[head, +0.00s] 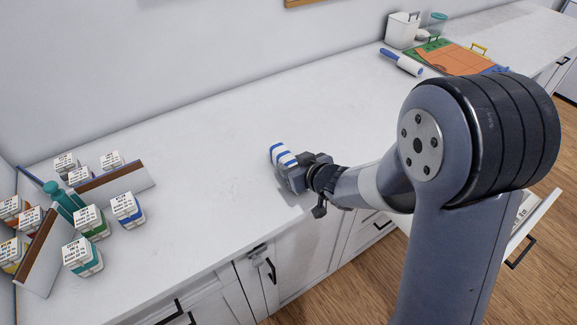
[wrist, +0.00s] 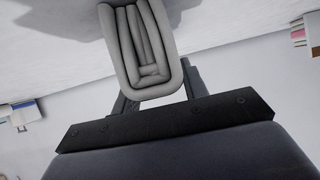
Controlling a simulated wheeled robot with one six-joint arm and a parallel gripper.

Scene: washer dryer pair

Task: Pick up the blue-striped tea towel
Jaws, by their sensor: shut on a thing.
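The blue-striped tea towel (head: 281,154) is white with blue stripes and is folded or rolled into a small bundle. In the head view it is at my gripper (head: 288,166), over the middle of the white counter. In the wrist view the end of the towel (wrist: 143,50) shows as a grey-white coil of layers between the two fingers of my gripper (wrist: 157,88). The fingers are shut on it. Part of the towel is hidden by the gripper in the head view. I cannot tell for sure whether it touches the counter.
Several small labelled boxes (head: 128,208) and brown-edged dividers (head: 115,184) stand at the left of the white counter (head: 215,150). A lint roller (head: 402,62), an orange board (head: 458,58) and a white bin (head: 403,30) are at the back right. An open drawer (head: 533,222) juts out at right.

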